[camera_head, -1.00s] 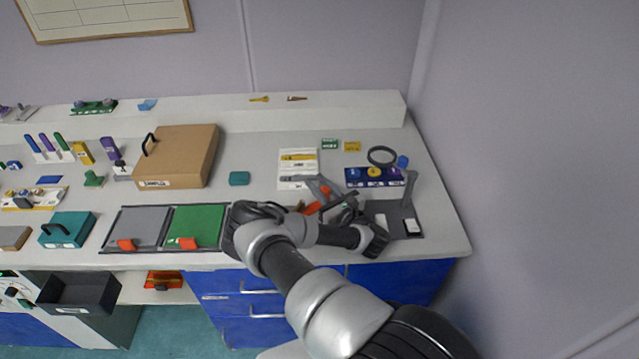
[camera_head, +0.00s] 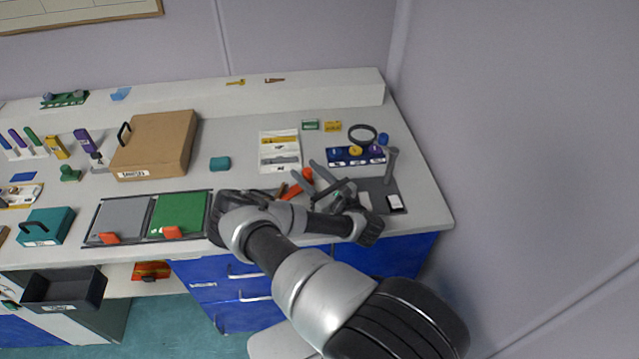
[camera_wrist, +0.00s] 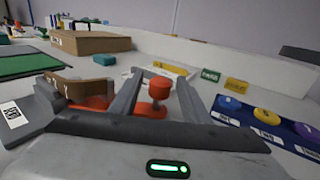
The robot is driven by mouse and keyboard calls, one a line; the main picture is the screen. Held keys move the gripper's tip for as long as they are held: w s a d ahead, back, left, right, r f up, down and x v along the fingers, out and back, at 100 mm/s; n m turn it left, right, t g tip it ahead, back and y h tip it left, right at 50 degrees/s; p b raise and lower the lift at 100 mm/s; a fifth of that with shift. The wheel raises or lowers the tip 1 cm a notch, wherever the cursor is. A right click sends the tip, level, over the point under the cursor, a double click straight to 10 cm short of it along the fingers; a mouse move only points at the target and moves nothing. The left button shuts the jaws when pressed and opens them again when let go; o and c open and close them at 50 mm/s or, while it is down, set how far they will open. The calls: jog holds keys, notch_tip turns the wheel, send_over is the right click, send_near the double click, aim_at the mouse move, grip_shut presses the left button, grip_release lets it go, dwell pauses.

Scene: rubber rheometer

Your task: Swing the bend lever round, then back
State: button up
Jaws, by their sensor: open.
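An orange-red knob (camera_wrist: 168,86) on a short stem, which looks like the bend lever's handle, shows between the fingers of my gripper (camera_wrist: 160,84) in the wrist view. The fingers are open, with gaps on both sides of the knob in this view. The lever's red-orange part (camera_wrist: 150,109) shows lower, between the fingers, and partly hidden. A brown piece (camera_wrist: 82,84) with a mark lies left of the left finger. In the head view the orange knob (camera_head: 307,174) is beside my gripper (camera_head: 327,176), and my arm hides part of the fixture.
A labelled blue strip with coloured buttons (camera_head: 340,162) and a ring-shaped magnifier (camera_head: 363,127) stand behind and right. A white card (camera_head: 267,151) lies behind. Green (camera_head: 180,208) and grey panels, and a cardboard case (camera_head: 165,140), lie left. The wall is close at right.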

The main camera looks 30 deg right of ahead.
jog(key=v, duration=0.4)
jog(key=shift+s+d, duration=0.1)
jog(key=shift+s, duration=0.2)
jog(key=shift+s+d+f+b, duration=0.15)
jog(key=shift+s+f+b, duration=0.6)
jog(key=shift+b, duration=0.2)
jog(key=shift+s+d+b, duration=0.15)
jog(key=shift+s+b, duration=0.2)
jog(key=shift+b, duration=0.15)
jog(key=shift+s+r+b, duration=0.4)
jog(key=shift+b, duration=0.25)
jog(key=shift+s+r, duration=0.15)
jog(key=shift+r, duration=0.2)
